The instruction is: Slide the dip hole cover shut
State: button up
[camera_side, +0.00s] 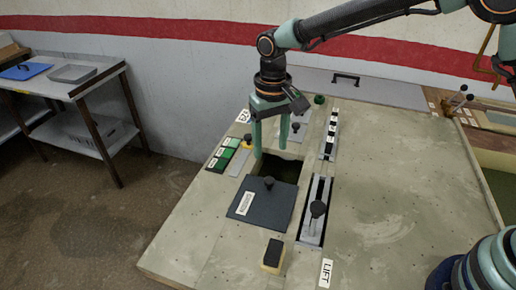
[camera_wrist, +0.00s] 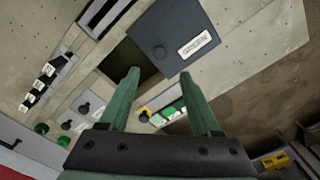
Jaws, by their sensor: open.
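The dip hole cover is a dark square plate (camera_side: 250,212) with a black knob (camera_side: 268,183) and a white label. It lies flat on the bench on the near side of the dip hole (camera_side: 284,171), much of which is uncovered and dark. In the wrist view, the cover (camera_wrist: 170,22) is at the top, its knob (camera_wrist: 159,51) close to the hole (camera_wrist: 128,63). My gripper (camera_side: 270,152) has two green fingers pointing down, apart and empty, above the far part of the hole. In the wrist view, the gripper (camera_wrist: 159,73) has its fingertips just below the knob in the picture.
A slotted rail with a black-knobbed slider (camera_side: 314,222) runs right of the cover. Beyond it is a strip of switches (camera_side: 330,133). Green buttons (camera_side: 224,153) lie left of the hole. A black-topped block (camera_side: 273,253) sits in front of the cover. The right bench surface is clear.

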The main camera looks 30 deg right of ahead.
aim_at(270, 179)
notch_tip(270, 179, down, 10)
jog(key=shift+f, duration=0.15)
dwell(0.3)
grip_shut()
jog(key=shift+d, duration=0.1)
dwell(1.3)
